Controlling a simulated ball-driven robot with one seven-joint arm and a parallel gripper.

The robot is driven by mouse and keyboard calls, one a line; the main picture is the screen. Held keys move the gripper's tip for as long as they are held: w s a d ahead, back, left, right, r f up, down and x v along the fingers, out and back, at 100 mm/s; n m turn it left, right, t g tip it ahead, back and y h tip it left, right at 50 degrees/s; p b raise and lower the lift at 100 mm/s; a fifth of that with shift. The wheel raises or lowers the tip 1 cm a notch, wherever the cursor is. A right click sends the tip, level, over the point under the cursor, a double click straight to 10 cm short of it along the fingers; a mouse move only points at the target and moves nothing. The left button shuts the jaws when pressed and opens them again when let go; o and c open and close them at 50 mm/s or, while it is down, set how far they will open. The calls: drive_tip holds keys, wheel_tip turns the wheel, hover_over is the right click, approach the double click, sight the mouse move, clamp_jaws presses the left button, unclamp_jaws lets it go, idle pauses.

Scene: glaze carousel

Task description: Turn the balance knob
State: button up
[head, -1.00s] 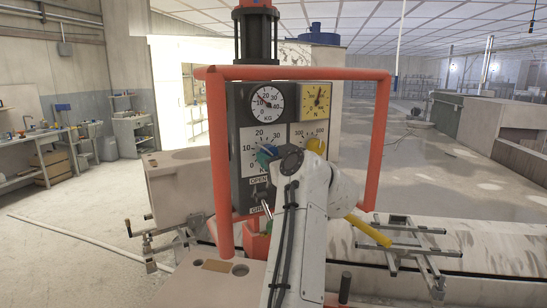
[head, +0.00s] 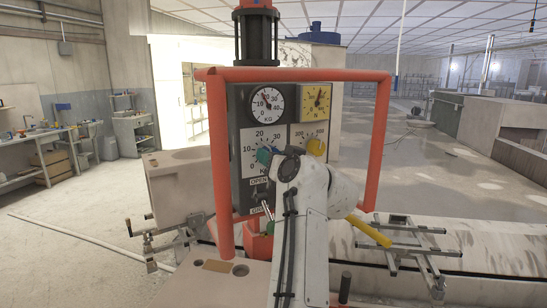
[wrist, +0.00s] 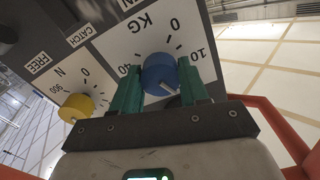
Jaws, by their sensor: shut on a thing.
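The blue knob (wrist: 159,72) sits on the white KG scale (wrist: 140,40) of the control panel (head: 238,130). Its white mark points down and to the right in the wrist view, where the scale is upside down. My gripper (wrist: 157,85) has its green fingers on both sides of the knob and is shut on it.
An orange-red frame (head: 380,140) surrounds the panel. A white KG gauge (head: 267,104) and a yellow N gauge (head: 316,101) are above the scales. Below are a lever (head: 267,209) and a beige block (head: 215,285). A metal rack (head: 412,240) stands at right.

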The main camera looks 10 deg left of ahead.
drive_tip(key=shift+m, duration=0.5)
drive_tip(key=o, duration=1.1)
drive_tip(key=shift+c, duration=0.2)
drive_tip(key=b+v, duration=0.3)
drive_tip(key=v, duration=0.8)
drive_tip(key=shift+w, duration=0.1)
